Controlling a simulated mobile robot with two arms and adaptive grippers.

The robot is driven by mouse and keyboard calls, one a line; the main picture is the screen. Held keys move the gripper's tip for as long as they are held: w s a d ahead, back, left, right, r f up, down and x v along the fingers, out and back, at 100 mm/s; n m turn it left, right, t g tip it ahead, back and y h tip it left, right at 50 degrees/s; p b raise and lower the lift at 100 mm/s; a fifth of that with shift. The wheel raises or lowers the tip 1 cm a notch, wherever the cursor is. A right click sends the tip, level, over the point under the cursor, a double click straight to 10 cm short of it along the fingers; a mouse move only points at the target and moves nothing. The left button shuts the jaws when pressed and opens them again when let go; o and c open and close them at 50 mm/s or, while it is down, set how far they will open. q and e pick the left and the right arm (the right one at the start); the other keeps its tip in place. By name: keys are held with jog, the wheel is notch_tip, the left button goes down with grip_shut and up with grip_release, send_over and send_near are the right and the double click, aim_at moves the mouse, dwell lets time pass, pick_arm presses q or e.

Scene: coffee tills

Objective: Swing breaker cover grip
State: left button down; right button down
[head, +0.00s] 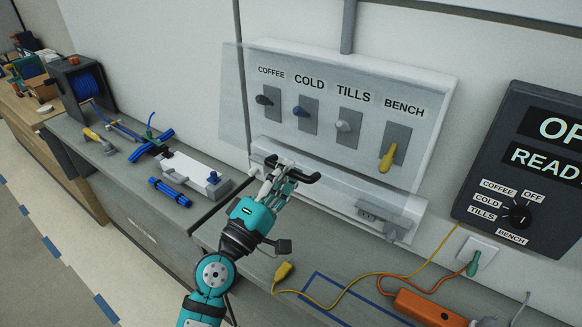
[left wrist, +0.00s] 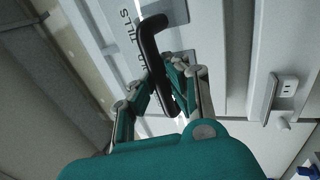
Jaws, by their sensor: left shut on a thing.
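The clear breaker cover (head: 232,95) stands in front of the wall panel (head: 440,85), its left edge reaching past the panel's left side. Its black grip (head: 308,178) is a bent bar near the bottom of the cover. My left gripper (head: 281,178) is shut on the grip, with both bar ends sticking out. In the left wrist view the grip (left wrist: 151,45) runs down between the fingers (left wrist: 178,85). Behind the cover are the coffee, cold, tills and bench switches; the yellow bench lever (head: 387,160) points down. My right gripper is not in view.
A black sign with a selector knob (head: 519,214) hangs at right. Below lie an orange power strip (head: 428,307), a yellow plug (head: 284,270) and cables. A white device (head: 195,175) and tools lie on the left counter (head: 110,175).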

pick_arm(q)
jog(key=shift+f, duration=0.2)
jog(key=s+r+p, duration=0.1)
jog(key=s+a+r+p, duration=0.1)
jog(key=r+p, duration=0.1)
jog(key=s+a+r+p, duration=0.1)
jog(key=shift+a+r, duration=0.1)
jog(key=shift+r, duration=0.1)
dwell(0.5)
jog(key=r+p, duration=0.1)
jog(key=s+a+r+p, duration=0.1)
jog(key=r+p, duration=0.1)
jog(key=s+r+p, duration=0.1)
jog(key=r+p, duration=0.1)
jog(key=shift+a+r, duration=0.15)
jog(key=shift+a, duration=0.1)
